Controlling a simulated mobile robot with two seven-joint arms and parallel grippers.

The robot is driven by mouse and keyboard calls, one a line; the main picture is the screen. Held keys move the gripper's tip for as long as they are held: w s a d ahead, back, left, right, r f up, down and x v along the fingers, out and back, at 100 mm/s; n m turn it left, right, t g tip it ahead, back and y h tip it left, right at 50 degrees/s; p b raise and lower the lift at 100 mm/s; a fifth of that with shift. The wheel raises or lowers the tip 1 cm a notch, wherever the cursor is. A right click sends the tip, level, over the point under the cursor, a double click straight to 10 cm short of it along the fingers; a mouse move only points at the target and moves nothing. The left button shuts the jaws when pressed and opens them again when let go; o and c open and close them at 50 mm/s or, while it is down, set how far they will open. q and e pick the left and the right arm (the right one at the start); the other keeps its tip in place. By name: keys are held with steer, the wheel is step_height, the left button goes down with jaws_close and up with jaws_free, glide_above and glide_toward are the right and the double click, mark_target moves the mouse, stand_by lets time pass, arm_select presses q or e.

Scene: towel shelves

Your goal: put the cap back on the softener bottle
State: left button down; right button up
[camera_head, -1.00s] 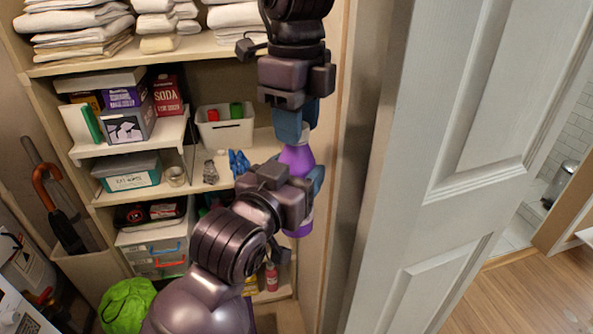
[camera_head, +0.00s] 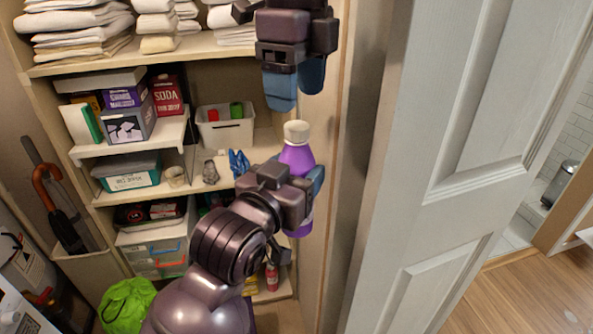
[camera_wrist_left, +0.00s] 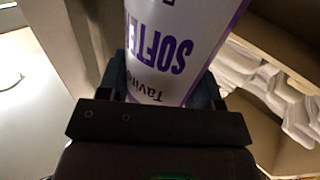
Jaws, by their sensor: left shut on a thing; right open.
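The purple softener bottle (camera_head: 298,157) stands roughly upright in front of the closet's right side. Its pale beige cap (camera_head: 297,131) sits on top of the neck. My left gripper (camera_head: 312,183) is shut on the bottle's body and hides part of it. In the left wrist view the bottle's white label with purple lettering (camera_wrist_left: 168,52) fills the space between my fingers. My right gripper (camera_head: 297,88) is above the cap, apart from it, open and empty with its blue fingers pointing down. Whether the cap is fully seated cannot be told.
Shelves behind hold folded towels (camera_head: 78,28), boxes (camera_head: 128,122), a white bin (camera_head: 225,131) and blue clips (camera_head: 239,163). A white panelled door (camera_head: 450,170) stands to the right. A green bag (camera_head: 127,303) lies at the lower left.

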step_height(320, 180, up, 7)
stand_by(0.3)
